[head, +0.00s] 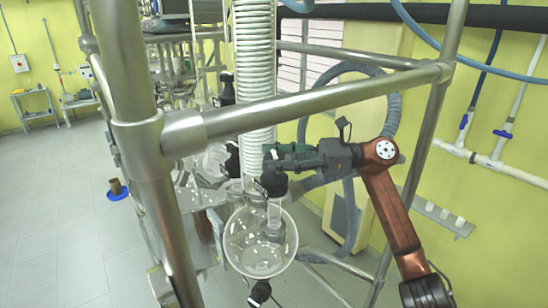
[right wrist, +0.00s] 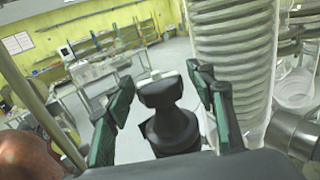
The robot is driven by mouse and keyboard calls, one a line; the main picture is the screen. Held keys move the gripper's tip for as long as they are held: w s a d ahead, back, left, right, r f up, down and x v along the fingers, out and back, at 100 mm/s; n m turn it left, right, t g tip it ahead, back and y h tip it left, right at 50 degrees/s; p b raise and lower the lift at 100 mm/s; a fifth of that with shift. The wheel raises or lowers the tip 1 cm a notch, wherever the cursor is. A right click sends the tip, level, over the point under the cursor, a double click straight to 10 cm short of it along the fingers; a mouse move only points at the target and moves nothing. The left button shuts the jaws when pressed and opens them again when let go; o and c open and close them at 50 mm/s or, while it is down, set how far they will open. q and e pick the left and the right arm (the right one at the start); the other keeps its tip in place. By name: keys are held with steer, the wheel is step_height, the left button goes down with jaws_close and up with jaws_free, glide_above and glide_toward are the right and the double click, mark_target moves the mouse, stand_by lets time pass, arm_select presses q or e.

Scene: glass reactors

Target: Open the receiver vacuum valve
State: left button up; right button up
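A round glass receiver flask (head: 260,243) hangs below the tall coiled glass column, with a black valve (head: 270,184) at its top. My right gripper (head: 278,157) reaches in from the right, just above that black valve. In the right wrist view, the two green-padded fingers of my right gripper (right wrist: 158,78) are spread apart. A black valve knob (right wrist: 163,95) on a wider black body stands between them, with a gap on each side. I cannot tell for certain which black valve this is in the head view. My left gripper is not in view.
A metal frame bar (head: 300,108) crosses in front of the column, and a thick post (head: 150,170) stands at left. The coiled column (right wrist: 232,60) rises close beside the right finger. Another black valve (head: 260,291) sits under the flask. A grey hose (head: 390,115) loops behind my arm.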

mark_target(274, 154)
steer(key=shift+r, duration=0.15)
step_height(274, 154, up, 10)
steer(key=shift+f, duration=0.15)
stand_by(0.4)
